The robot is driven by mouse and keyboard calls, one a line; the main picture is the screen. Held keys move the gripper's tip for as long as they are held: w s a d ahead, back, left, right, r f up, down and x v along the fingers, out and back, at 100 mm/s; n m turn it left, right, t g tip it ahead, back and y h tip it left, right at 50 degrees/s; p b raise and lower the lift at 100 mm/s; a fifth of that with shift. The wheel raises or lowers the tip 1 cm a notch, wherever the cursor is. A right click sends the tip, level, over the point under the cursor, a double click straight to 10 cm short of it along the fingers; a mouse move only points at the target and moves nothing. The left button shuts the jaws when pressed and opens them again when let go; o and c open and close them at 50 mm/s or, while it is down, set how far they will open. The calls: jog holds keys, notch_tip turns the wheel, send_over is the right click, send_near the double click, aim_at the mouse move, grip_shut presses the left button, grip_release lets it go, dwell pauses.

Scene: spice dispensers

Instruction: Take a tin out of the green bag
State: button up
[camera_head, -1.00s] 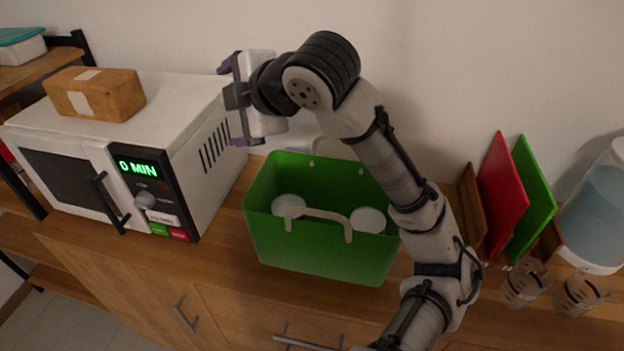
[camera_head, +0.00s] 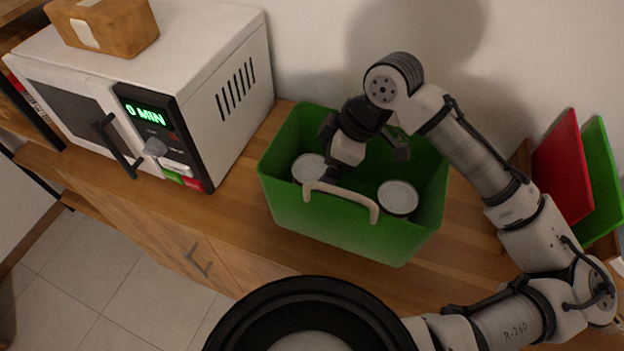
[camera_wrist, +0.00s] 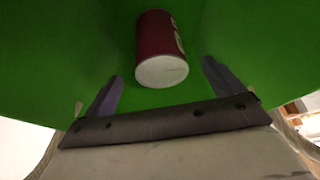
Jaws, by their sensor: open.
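The green bag (camera_head: 345,227) stands on the wooden counter, open at the top, with light handles. Two tins with pale round tops show inside it in the head view: a left tin (camera_head: 309,168) and a right tin (camera_head: 398,197). My gripper (camera_head: 362,171) is at the bag's mouth, reaching down between the two tins. In the wrist view, one dark red tin (camera_wrist: 160,48) with a pale end lies ahead, between the lines of my two spread fingers (camera_wrist: 163,92) and beyond their tips. The gripper is open and holds nothing.
A white microwave (camera_head: 187,75) with a brown package (camera_head: 103,25) on top stands left of the bag. A red board (camera_head: 563,168) and a green board (camera_head: 601,180) stand at the right. The wall is close behind the bag.

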aim_at(317, 169)
jog(key=shift+p+x, duration=0.9)
jog(key=shift+x, duration=2.35)
jog(key=shift+a, duration=0.15)
jog(key=shift+r, duration=0.1)
jog(key=shift+c, duration=0.4)
jog(key=c, duration=1.2)
jog(key=shift+c, duration=0.5)
jog(key=shift+r, duration=0.1)
